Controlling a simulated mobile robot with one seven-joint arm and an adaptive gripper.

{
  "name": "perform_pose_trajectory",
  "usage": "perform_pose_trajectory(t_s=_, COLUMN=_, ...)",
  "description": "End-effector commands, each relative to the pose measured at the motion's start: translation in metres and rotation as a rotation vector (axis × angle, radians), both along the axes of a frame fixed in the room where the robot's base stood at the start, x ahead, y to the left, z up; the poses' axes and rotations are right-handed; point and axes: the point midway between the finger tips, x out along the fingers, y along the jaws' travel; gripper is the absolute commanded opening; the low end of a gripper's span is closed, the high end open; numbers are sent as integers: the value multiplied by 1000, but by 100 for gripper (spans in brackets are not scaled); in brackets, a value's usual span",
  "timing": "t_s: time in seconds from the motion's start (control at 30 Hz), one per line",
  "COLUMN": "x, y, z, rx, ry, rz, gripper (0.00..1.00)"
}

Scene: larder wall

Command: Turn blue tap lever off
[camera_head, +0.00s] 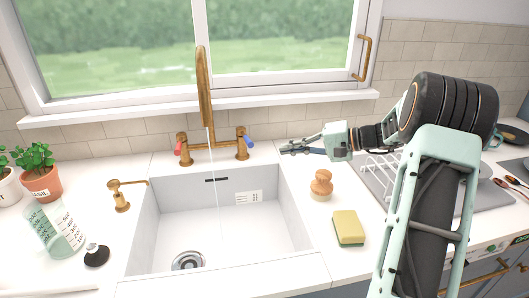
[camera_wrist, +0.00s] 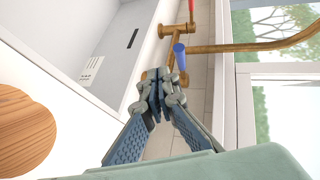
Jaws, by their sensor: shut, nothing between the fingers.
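The brass tap (camera_head: 204,85) stands behind the white sink (camera_head: 139,235), with a thin stream of water falling from its spout. Its blue lever (camera_head: 249,142) is on the right side and its red lever (camera_head: 178,150) on the left. My gripper (camera_head: 284,147) is shut and empty, to the right of the blue lever with a gap between them in the head view. In the wrist view, the shut fingertips (camera_wrist: 159,78) point towards the tap. The blue lever (camera_wrist: 179,55) shows just beyond them; whether they touch is unclear there.
A wooden-handled brush (camera_head: 321,184) and a yellow sponge (camera_head: 348,228) lie on the counter right of the sink. A dish rack (camera_head: 375,166) is under my arm. A brass soap dispenser (camera_head: 121,200) stands left. The window (camera_head: 280,40) is behind the tap.

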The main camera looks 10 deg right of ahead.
Motion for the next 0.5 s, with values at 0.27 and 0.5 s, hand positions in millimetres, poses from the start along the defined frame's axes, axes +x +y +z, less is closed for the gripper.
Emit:
perform_pose_trajectory(t_s=0.27, x=10, y=-46, z=20, rx=150, ry=-148, rz=-112, gripper=0)
perform_pose_trajectory(t_s=0.5, x=26, y=-24, z=19, rx=154, ry=-151, rz=-111, gripper=0)
